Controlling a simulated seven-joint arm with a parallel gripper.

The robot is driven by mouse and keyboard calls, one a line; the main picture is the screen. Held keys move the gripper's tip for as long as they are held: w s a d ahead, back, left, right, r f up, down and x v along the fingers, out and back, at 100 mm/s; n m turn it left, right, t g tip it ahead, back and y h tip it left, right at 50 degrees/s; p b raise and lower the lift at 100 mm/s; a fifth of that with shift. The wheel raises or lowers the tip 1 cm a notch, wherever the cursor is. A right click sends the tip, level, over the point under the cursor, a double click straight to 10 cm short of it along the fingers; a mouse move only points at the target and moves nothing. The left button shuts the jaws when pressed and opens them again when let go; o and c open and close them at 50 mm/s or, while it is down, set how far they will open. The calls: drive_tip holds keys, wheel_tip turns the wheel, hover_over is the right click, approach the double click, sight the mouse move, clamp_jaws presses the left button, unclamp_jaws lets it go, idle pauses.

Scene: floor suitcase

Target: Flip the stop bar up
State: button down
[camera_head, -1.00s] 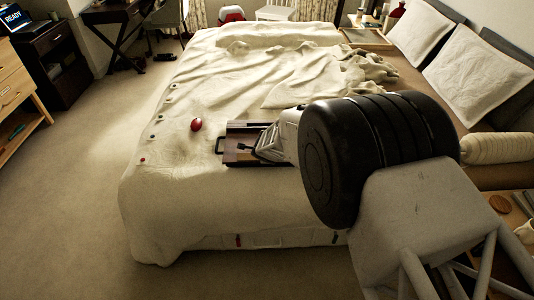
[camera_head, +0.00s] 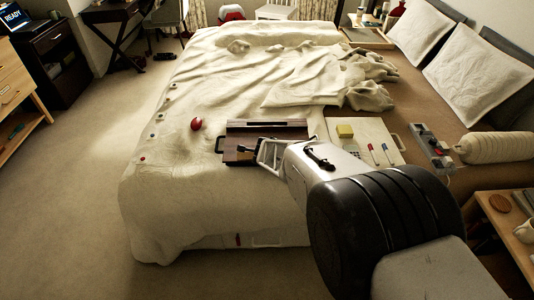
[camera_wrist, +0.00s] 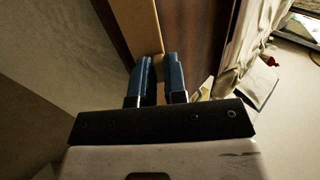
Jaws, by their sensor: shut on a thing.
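A dark brown wooden board (camera_head: 240,146) with a handle at each end lies on the bed. My gripper (camera_head: 266,154) is low over its near side and hides part of it. In the wrist view, my two blue fingers (camera_wrist: 158,66) are shut with a narrow gap between them. The end of a tan strip (camera_wrist: 146,32), which seems to be the stop bar, runs into that gap. Dark brown wood (camera_wrist: 190,35) shows beside it. The contact is partly hidden, and I cannot tell the bar's exact tilt.
The bed is covered by a rumpled cream blanket (camera_head: 220,75). A red round object (camera_head: 196,124) lies left of the board. A wooden bedside table (camera_head: 515,228) stands at right.

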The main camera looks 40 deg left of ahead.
idle(0.4)
drive_tip(key=c, duration=1.2)
unclamp_jaws()
drive_tip(key=shift+o, duration=0.2)
drive_tip(key=shift+s+d+r, duration=0.1)
drive_tip(key=v, duration=0.7)
drive_tip(key=shift+r, duration=0.15)
drive_tip(key=shift+s+d, duration=0.15)
drive_tip(key=shift+d, duration=0.05)
